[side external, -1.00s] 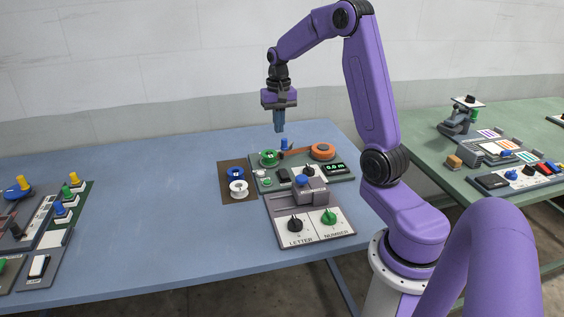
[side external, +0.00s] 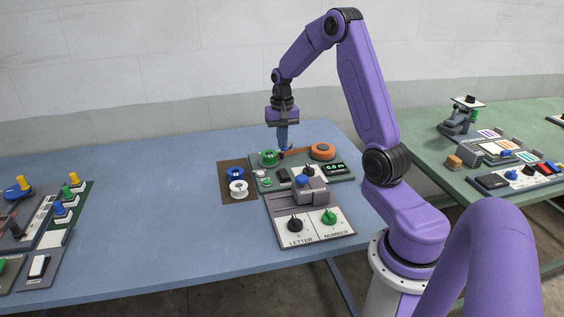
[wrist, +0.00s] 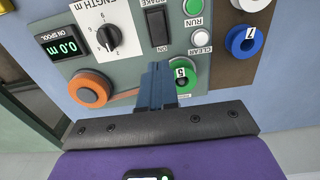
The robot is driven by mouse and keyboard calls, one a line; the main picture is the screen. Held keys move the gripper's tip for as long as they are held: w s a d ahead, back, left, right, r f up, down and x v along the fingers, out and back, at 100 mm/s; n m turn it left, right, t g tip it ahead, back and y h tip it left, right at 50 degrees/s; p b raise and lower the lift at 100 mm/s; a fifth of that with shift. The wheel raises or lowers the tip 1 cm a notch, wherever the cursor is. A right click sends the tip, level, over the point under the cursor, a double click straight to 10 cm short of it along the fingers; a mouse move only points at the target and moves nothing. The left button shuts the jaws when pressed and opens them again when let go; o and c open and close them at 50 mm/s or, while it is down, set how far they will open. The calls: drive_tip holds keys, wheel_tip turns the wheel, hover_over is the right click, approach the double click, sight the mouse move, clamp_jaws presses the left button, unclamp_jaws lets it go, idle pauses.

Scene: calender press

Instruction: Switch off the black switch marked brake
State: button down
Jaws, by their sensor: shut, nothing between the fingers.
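The black brake switch (wrist: 158,28) is at the top centre of the wrist view. It is a rocker on a dark plate, with "BRAKE" beside it and "ON" printed at its near end. In the side view it is a small dark block (side external: 283,175) on the grey-green panel (side external: 316,175). My gripper (side external: 283,150) points down over the back of this panel, behind the switch and apart from it. In the wrist view its blue fingers (wrist: 156,72) are closed together and empty, beside the green spool (wrist: 182,74).
An orange spool (wrist: 88,88), a black length knob (wrist: 106,37), a green RUN button (wrist: 194,7) and a white CLEAR button (wrist: 201,37) surround the switch. Blue and white spools sit on a brown board (side external: 227,191). A letter/number panel (side external: 312,239) lies in front. The table's left middle is clear.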

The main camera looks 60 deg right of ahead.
sight(282, 170)
wheel_tip(282, 170, down, 8)
drive_tip(key=shift+f, duration=0.1)
idle(0.5)
drive_tip(key=shift+w+f, duration=0.1)
drive_tip(key=shift+f, duration=0.1)
drive_tip(key=shift+r, duration=0.1)
drive_tip(key=shift+s+a+r, duration=0.3)
drive_tip(key=shift+s+a, duration=0.15)
drive_tip(key=shift+s, duration=0.1)
idle(0.3)
